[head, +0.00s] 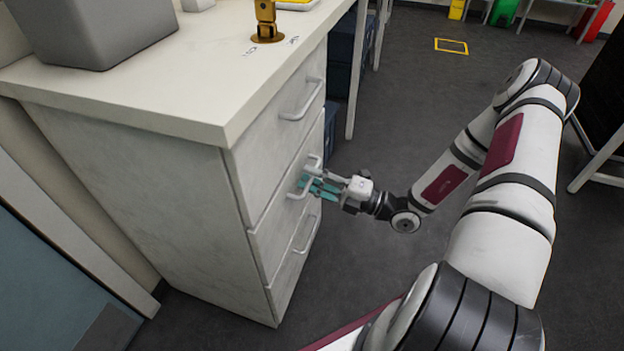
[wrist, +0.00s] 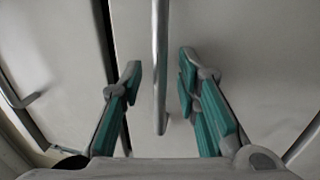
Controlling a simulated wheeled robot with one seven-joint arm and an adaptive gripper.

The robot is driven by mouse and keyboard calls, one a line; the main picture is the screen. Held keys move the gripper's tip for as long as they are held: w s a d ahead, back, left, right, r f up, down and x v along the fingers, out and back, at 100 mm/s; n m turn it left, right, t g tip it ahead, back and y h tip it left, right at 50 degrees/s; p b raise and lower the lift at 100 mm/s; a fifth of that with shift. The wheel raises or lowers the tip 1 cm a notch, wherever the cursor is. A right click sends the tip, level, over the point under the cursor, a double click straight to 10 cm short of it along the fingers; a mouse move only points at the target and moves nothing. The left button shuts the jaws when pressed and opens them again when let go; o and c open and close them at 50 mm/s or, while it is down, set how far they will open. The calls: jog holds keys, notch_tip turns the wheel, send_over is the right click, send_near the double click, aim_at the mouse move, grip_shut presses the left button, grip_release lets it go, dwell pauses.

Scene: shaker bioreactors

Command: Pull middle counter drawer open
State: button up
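The middle drawer (head: 272,225) is in the white counter cabinet, between an upper and a lower drawer, and looks closed in the head view. Its pale bar handle (head: 310,178) is on the front face. My gripper (head: 312,186) is at this handle, its teal fingers level with it. In the wrist view the handle (wrist: 160,70) runs between the two fingers of my gripper (wrist: 160,85), with a gap on both sides. The fingers are apart and not closed on the bar. Whether a fingertip touches the drawer front is hard to tell.
The upper drawer handle (head: 301,99) and the lower drawer handle (head: 306,234) stick out above and below. The countertop (head: 190,85) overhangs the drawers and holds a grey box (head: 95,30). The dark floor (head: 385,290) in front of the drawers looks clear.

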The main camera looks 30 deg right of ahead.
jog(key=shift+a, duration=0.1)
grip_shut()
